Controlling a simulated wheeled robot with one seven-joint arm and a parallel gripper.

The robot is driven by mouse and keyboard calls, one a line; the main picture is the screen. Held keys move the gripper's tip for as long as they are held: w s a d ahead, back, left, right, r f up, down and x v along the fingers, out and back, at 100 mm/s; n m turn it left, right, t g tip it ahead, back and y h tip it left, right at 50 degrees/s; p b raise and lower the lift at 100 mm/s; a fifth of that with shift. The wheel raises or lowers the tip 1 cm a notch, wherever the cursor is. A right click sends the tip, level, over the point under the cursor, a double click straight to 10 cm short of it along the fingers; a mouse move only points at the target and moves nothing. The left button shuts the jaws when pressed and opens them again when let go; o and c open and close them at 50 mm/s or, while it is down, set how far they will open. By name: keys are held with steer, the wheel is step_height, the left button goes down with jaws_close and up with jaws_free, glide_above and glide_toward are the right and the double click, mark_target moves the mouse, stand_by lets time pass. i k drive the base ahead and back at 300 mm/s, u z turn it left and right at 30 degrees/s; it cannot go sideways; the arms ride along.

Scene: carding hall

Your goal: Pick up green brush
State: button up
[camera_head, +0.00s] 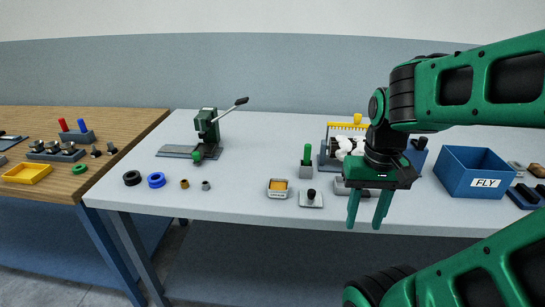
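An upright green handle (307,153), which looks like the green brush, stands in a small grey block (307,171) on the light table. Whatever lies below the handle is hidden in the block. My gripper (364,225) points down near the table's front edge, to the right of and nearer than the handle. Its two green fingers are apart with nothing visible between them. It does not touch the green handle.
A yellow-toothed rack with white fluff (346,125) stands behind my gripper. A blue FLY box (447,172) is right. A green lever press (207,129) stands left.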

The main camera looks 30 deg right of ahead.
mark_target(308, 148)
steer(key=u, duration=0.05)
steer(key=k, duration=1)
steer(key=z, duration=0.5)
steer(key=i, duration=1)
steer(key=u, duration=0.7)
steer(key=i, duration=0.4)
steer(key=u, duration=0.25)
